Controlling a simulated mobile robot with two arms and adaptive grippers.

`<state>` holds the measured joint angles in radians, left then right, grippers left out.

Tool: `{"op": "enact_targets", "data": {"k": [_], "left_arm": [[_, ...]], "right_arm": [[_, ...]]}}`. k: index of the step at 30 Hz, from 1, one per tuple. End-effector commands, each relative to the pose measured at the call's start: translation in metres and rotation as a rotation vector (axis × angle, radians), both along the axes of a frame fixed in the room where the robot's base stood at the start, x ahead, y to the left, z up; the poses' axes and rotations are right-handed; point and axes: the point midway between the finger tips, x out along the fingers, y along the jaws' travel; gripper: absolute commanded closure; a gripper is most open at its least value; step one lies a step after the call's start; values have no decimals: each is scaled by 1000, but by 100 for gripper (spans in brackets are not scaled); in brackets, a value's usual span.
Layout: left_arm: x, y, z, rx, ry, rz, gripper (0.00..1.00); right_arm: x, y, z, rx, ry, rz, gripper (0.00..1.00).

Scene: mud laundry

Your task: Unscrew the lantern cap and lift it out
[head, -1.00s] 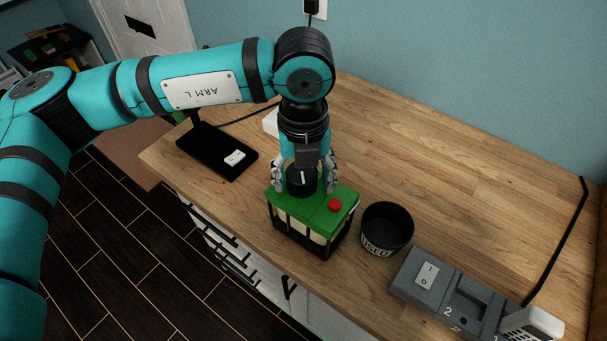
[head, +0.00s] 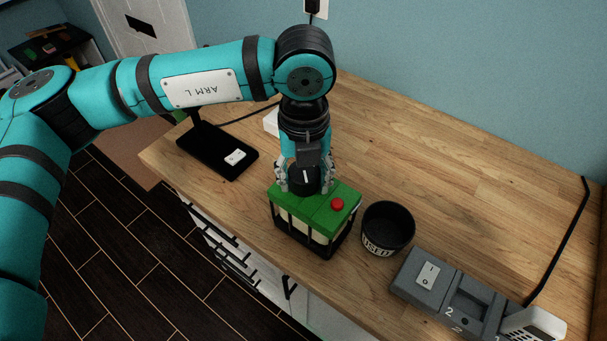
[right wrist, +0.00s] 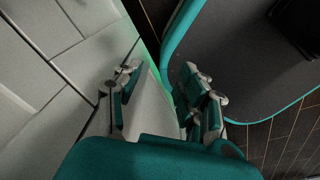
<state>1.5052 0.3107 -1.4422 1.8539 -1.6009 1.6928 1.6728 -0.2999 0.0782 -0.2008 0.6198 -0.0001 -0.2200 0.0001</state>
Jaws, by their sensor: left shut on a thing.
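The lantern (head: 338,216) stands upright on the wooden counter. It has a green top, a black cage around a pale body, and a red button (head: 337,204). Its round black cap (head: 304,182) bears a white line and sits at the left part of the green top. My left gripper (head: 304,186) points down from above, its fingers shut on either side of the cap. Whether the cap's underside is clear of the lantern top is hidden. My right gripper (right wrist: 160,78) shows only in the right wrist view, open, with nothing seen between its fingers.
A black cup labelled USED (head: 387,228) stands close to the lantern's right. A grey station with a rocker switch (head: 428,275) is at the front right. A black stand (head: 217,150) is behind left.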

Motion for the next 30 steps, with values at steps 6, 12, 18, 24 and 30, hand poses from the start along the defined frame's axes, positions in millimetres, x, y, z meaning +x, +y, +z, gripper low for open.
{"op": "enact_targets", "data": {"k": [6,12,18,24,30], "left_arm": [[0,-1,-3,-2,0,116,92],[0,-1,1,-1,1,133,92],[0,-1,5,-1,0,133,92],[0,-1,10,-1,0,132,92],[0,-1,15,-1,0,132,92]], "right_arm": [[0,0,-15,0,0,0,60],[0,-1,-12,-1,0,-1,60],[0,-2,-11,-2,0,0,60],[0,-2,-9,-3,0,0,60],[0,-2,-8,-3,-1,0,60]]}}
